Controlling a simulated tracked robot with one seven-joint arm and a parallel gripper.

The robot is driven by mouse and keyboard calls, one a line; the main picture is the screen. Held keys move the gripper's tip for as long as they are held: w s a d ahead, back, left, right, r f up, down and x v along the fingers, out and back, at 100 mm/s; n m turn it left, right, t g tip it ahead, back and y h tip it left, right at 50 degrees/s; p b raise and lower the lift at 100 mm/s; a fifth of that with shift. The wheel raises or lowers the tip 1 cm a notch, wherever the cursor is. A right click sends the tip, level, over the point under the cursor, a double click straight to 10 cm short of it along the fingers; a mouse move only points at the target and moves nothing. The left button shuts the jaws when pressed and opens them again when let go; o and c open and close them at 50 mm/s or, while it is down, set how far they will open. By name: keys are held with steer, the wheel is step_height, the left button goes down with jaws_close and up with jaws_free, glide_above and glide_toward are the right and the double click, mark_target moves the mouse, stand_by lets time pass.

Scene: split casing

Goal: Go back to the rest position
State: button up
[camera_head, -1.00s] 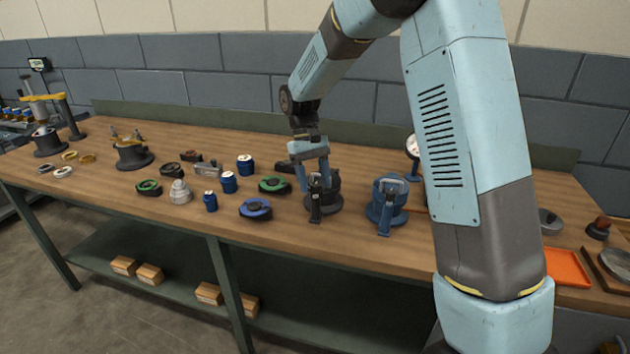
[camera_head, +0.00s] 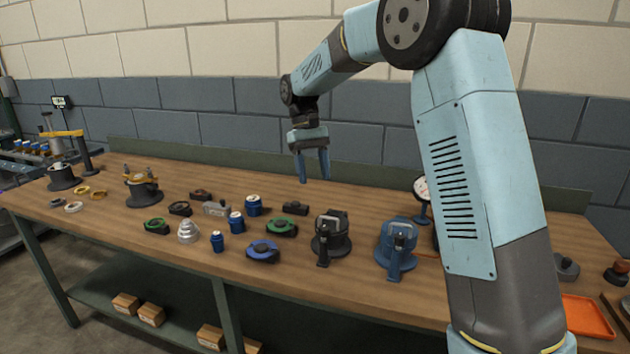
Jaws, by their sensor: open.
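My gripper (camera_head: 314,178) hangs above the wooden bench with its two fingers pointing down and apart. It is open, and nothing shows between the fingers. The black casing fixture (camera_head: 331,236) stands upright on the bench below and slightly right of the fingertips, clear of them. A similar blue fixture (camera_head: 397,246) stands to its right. A small black block (camera_head: 295,208) lies on the bench behind and left of the black fixture.
Blue cylinders (camera_head: 237,222), a green-topped ring (camera_head: 281,227) and a blue ring (camera_head: 263,250) lie left of the fixtures. A dial gauge (camera_head: 421,190) and an orange tray (camera_head: 587,316) are right, partly near my arm. The air around my gripper is clear.

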steer(key=shift+d+r, duration=0.1)
steer(key=s+d+r+m+t+y, duration=0.1)
steer(key=s+d+r+t, duration=0.2)
steer(key=s+d+r, duration=0.35)
steer(key=s+d+r+m+t+y, duration=0.1)
steer(key=s+d+r+t, duration=0.15)
steer(key=s+d, duration=0.55)
steer(key=s+d+f+m+t, duration=0.1)
steer(key=s+d+t, duration=0.1)
steer(key=s, duration=0.6)
steer(key=s+d+f+m+t, duration=0.1)
steer(key=s+d, duration=0.3)
steer(key=s, duration=0.5)
steer(key=shift+d+f+m+t, duration=0.2)
steer(key=shift+f+m+t, duration=0.2)
steer(key=shift+f+t, duration=0.3)
